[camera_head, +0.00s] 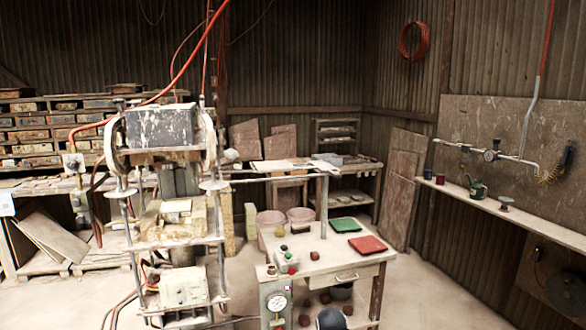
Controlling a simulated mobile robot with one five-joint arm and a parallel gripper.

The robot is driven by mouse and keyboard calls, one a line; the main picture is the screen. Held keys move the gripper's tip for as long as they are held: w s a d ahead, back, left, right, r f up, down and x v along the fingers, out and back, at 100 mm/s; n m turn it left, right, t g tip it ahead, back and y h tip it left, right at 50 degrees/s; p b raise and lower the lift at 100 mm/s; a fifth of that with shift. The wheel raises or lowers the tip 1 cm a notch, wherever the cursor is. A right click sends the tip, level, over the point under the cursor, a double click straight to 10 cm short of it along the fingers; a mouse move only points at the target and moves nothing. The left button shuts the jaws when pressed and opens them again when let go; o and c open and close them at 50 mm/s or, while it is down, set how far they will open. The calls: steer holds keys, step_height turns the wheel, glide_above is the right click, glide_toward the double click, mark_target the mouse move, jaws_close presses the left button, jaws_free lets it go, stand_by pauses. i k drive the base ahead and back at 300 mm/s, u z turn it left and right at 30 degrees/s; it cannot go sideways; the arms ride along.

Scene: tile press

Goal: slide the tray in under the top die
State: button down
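The tile press stands left of centre, with a heavy speckled grey upper block (160,126) between its posts. Below that block is a grey ram-like part (180,180); I cannot tell for certain whether it is the top die. A pale flat piece (176,206) lies among yellowish blocks on the press's middle level, below the ram-like part. I cannot tell whether this is the tray. A green flat tray-like piece (345,225) and a red one (368,245) lie on the worktable, apart from the press. No gripper fingers show.
The worktable (325,262) stands right of the press, with small coloured objects on it. A control box with a gauge (277,302) stands in front. A dark rounded shape shows at the bottom edge. Hoses hang around the press. The floor at right is clear.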

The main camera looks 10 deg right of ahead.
mark_target(321, 166)
steer(key=u, duration=0.05)
steer(key=i, duration=0.9)
steer(key=u, duration=1.25)
steer(key=k, duration=1.25)
steer(key=z, duration=0.35)
steer(key=i, duration=1)
